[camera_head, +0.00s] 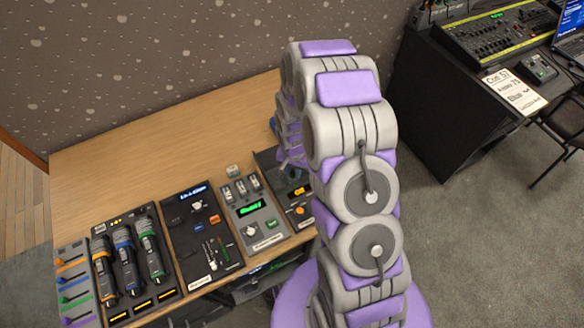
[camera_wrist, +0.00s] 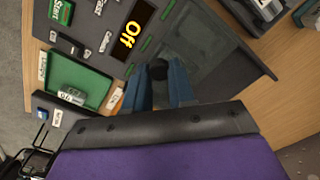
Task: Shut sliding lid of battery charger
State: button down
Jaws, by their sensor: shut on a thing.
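The battery charger (camera_wrist: 180,35) is a dark grey device with an orange display reading "Off". In the head view the charger (camera_head: 298,200) sits at the right end of the row, partly hidden behind my arm. A dark smooth panel (camera_wrist: 205,45), which looks like its sliding lid, lies right of the display in the wrist view. My gripper (camera_wrist: 158,78) has blue fingers close together on a small dark knob (camera_wrist: 158,70), seemingly the lid's handle. The fingers hide much of how the knob joins the panel. In the head view my arm hides the gripper.
A green recess (camera_wrist: 85,82) with a pale item shows at left in the wrist view. Left of the charger stand a panel with a green display (camera_head: 252,210), a dark panel (camera_head: 200,235) and a microphone rack (camera_head: 130,265). The wooden table (camera_head: 130,165) is clear behind them.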

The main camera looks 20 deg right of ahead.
aim_at(293, 174)
jog(key=c, duration=1.2)
grip_release()
jog(key=shift+s, duration=0.25)
jog(key=shift+o, duration=1.3)
jog(key=shift+w, duration=0.1)
notch_tip(293, 174, up, 17)
jog(key=p, duration=0.2)
jog(key=shift+p, duration=0.3)
jog(key=shift+r, duration=0.2)
jog(key=s+r+n, duration=0.2)
jog(key=s+r, duration=0.3)
jog(key=s, duration=0.5)
jog(key=s+a+r+n+g, duration=0.1)
jog(key=s+r+n, duration=0.1)
jog(key=s+r, duration=0.4)
jog(key=s+a+r+n, duration=0.1)
jog(key=s+r, duration=0.4)
jog(key=s, duration=1)
jog(key=shift+r+n+g, duration=0.15)
jog(key=shift+n+g, duration=0.25)
jog(key=shift+n, duration=0.5)
